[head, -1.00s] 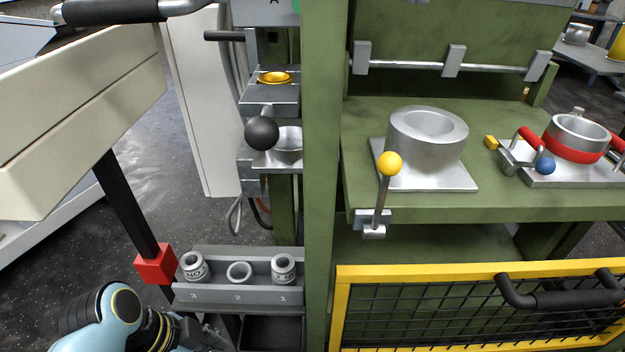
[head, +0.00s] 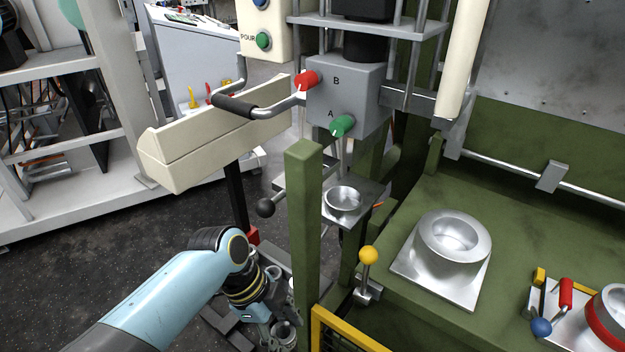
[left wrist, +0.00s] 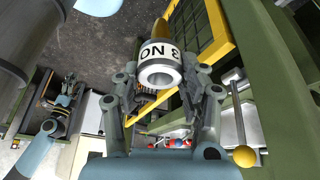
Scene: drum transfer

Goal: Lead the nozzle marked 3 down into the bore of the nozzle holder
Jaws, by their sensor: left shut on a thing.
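My left gripper (left wrist: 158,88) is shut on a pale grey, ring-ended nozzle (left wrist: 158,74). A shiny steel cup-like ring (head: 343,198), which may be the nozzle holder, sits on a shelf behind the post, above and right of the gripper. Its bore cannot be made out. What looks like my right gripper (left wrist: 70,88) shows at the left of the left wrist view, its jaws unclear.
The green post (head: 304,230) stands between the gripper and the steel ring's shelf. A black-knobbed lever (head: 265,207) juts out left of that ring. A yellow-balled lever (head: 368,256) and yellow guard frame (head: 345,332) are to the right. A cream trough (head: 215,150) hangs behind.

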